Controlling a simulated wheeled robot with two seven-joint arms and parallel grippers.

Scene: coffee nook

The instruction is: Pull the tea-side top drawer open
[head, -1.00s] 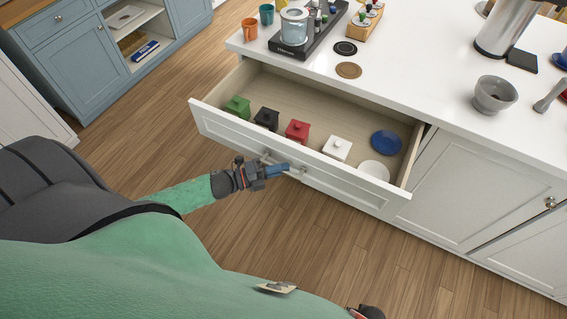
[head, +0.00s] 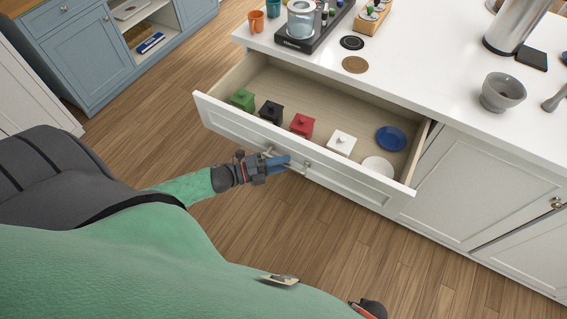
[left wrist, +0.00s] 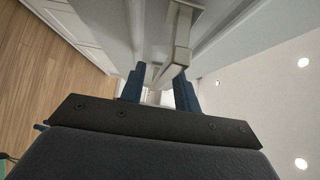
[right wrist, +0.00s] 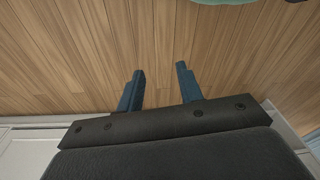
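The white top drawer (head: 300,150) under the counter stands pulled out. Inside it are a green (head: 242,99), a black (head: 270,111), a red (head: 302,124) and a white canister (head: 341,143), a blue dish (head: 391,138) and a white dish (head: 377,166). My left gripper (head: 280,162) is at the drawer's bar handle (head: 306,167), near its left end. In the left wrist view the handle (left wrist: 181,52) runs ahead by the fingers, which stand apart; contact is unclear. My right gripper (right wrist: 160,78) is open and empty above the floor.
The white counter (head: 430,80) holds a kettle (head: 301,18) on a dark tray, coasters, a grey bowl (head: 502,93) and a steel pot (head: 512,25). A closed cabinet door (head: 480,185) is right of the drawer. Wooden floor (head: 330,245) is clear in front.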

